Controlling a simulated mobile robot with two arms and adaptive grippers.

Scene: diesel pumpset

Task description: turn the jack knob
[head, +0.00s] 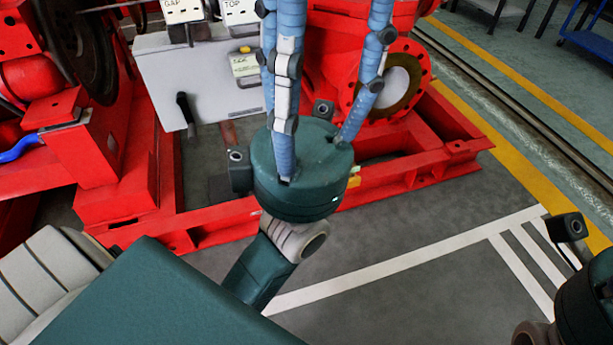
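My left gripper (332,20) is in the middle of the head view, with a round dark green palm and long blue jointed fingers pointing up. The fingers stand apart and look open. Their tips run past the top edge, and I see nothing held between them. They pass in front of a grey box (160,78) and the red pumpset frame (432,160). I cannot make out a jack knob for certain.
A red round flange (421,88) is right of my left fingers. Dark wheels (85,40) and a blue handle (20,149) are at the left. Grey floor with white lines (400,262) is clear at the lower right. A floor rail (520,118) runs beyond the frame.

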